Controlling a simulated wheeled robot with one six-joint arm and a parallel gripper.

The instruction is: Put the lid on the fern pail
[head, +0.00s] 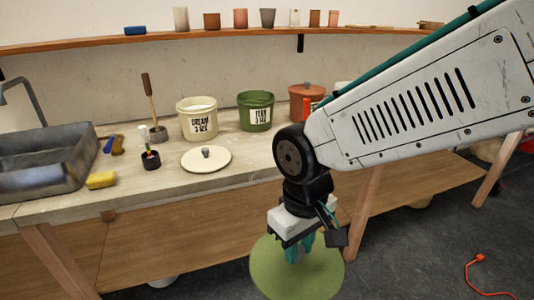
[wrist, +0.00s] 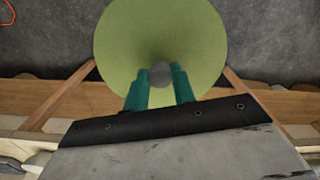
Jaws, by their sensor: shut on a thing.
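The fern pail (head: 256,111) is a dark green pail with a white label, standing on the bench in the head view. Its top looks open. My gripper (head: 300,252) is in front of the bench, over the floor and below the bench top. It is shut on the grey knob (wrist: 160,75) of a light green round lid (head: 277,277). The lid also shows in the wrist view (wrist: 125,40), with the teal fingers on either side of its knob. The lid is well apart from the pail, to its front right.
A cream pail (head: 198,124) stands left of the fern pail, with a cream lid (head: 206,159) lying in front of it. A red-orange lidded pot (head: 301,105) stands right of the fern pail. A sink (head: 45,165) and a yellow sponge (head: 101,180) are at left. A shelf (head: 220,36) runs above.

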